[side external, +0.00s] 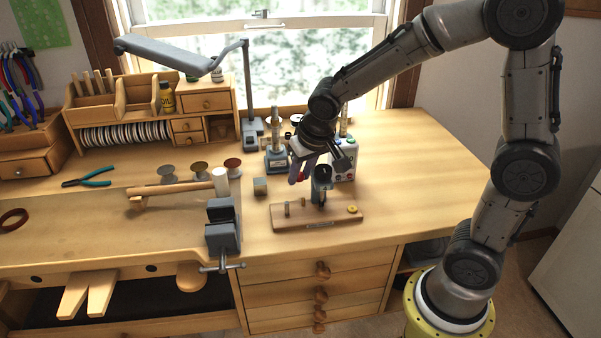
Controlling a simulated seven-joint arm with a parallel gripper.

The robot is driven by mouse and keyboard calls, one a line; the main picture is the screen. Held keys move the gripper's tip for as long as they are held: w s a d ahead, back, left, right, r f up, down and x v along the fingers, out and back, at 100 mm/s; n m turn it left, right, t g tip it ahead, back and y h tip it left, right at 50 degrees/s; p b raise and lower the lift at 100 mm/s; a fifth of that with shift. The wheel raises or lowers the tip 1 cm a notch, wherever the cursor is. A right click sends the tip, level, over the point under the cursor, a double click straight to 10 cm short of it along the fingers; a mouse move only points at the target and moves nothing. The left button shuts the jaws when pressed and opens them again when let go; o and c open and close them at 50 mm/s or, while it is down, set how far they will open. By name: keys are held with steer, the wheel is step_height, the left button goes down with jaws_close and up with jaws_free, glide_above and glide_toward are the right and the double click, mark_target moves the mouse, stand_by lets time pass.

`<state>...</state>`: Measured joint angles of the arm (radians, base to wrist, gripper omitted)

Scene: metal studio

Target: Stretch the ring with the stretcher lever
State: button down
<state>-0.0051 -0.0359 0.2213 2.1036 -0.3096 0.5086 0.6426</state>
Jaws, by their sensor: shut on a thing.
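My gripper (304,172) points down above the right part of the workbench. Its jaws are small and partly hidden in this view. It is shut on what looks like a lever handle with a reddish end (293,178), most likely the stretcher lever. Just below and right stands a small blue-grey device (321,186), which looks like the ring stretcher. It is upright at a wooden base board (290,222) with short pegs and a round brass piece (353,209) at its right end. I cannot make out the ring at this size.
A blue-grey stand (278,160) is close left of my gripper, and a white box with coloured buttons (344,160) is close right. The bench's right end is clear.

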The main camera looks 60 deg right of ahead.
steer(key=shift+r, duration=0.2)
stand_by(0.3)
steer(key=shift+w+d+r+g+y, duration=0.2)
steer(key=shift+r+g+y, duration=0.2)
steer(key=shift+r, duration=0.2)
steer(key=shift+w+d+r+g+y, duration=0.2)
steer(key=shift+r+g+y, duration=0.15)
steer(key=shift+r, duration=0.25)
steer(key=w+d+r, duration=0.1)
steer(key=w+d+r+g+y, duration=0.1)
steer(key=r, duration=0.1)
steer(key=w+r+g+y, duration=0.1)
steer(key=r, duration=0.1)
steer(key=shift+d+r+m+y, duration=0.1)
steer(key=shift+d+m+y, duration=0.2)
steer(key=shift+d, duration=0.1)
steer(key=shift+w+d+r, duration=0.55)
steer(key=shift+w+d, duration=0.1)
steer(key=shift+d, duration=0.15)
steer(key=shift+f, duration=0.1)
steer(key=c, duration=0.7)
jaws_free()
steer(key=shift+o, duration=0.3)
